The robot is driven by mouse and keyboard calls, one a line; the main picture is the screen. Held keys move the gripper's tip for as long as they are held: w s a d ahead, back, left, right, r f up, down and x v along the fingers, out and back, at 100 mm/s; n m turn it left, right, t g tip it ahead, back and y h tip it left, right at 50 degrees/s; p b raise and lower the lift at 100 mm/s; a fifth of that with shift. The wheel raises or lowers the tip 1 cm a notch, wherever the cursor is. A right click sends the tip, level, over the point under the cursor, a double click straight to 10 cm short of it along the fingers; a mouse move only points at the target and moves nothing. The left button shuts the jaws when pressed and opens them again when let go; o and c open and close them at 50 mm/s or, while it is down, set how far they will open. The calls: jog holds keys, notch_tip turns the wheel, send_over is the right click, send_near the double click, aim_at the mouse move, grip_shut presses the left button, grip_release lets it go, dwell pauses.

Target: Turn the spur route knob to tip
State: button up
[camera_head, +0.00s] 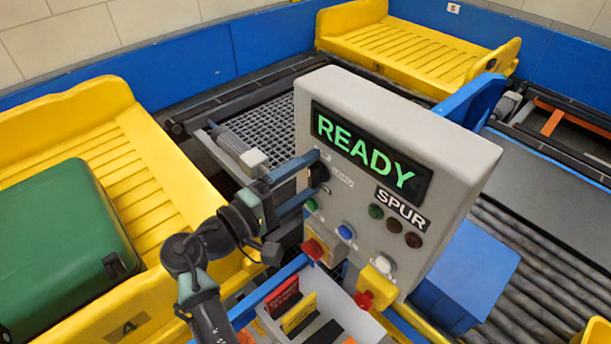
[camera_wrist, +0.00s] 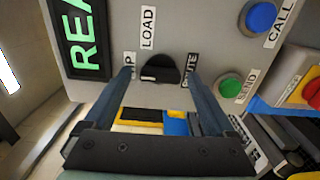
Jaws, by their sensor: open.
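The spur route knob (camera_wrist: 160,69) is black and sits on the grey control box (camera_head: 400,130), left of the SPUR plate. In the wrist view, the LOAD label (camera_wrist: 147,28) is above it. A label ending in P (camera_wrist: 130,61) is at its left, partly covered by a finger, and ROUTE (camera_wrist: 190,68) is at its right. My gripper (camera_wrist: 160,78) is open, with one fingertip on each side of the knob. I cannot tell whether they touch it. In the head view, my gripper (camera_head: 308,181) reaches the box's left side and partly hides the knob (camera_head: 319,174). Where the knob points is unclear.
The box's display (camera_head: 371,155) reads READY. A blue CALL button (camera_wrist: 261,17), a green button (camera_wrist: 230,86) and a red button (camera_wrist: 312,92) are near the knob. A yellow tray (camera_head: 150,165) with a green case (camera_head: 65,245) stands left of my arm.

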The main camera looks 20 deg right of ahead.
jog(key=b+v, duration=0.5)
jog(key=v, duration=0.8)
jog(key=shift+w+r, duration=0.1)
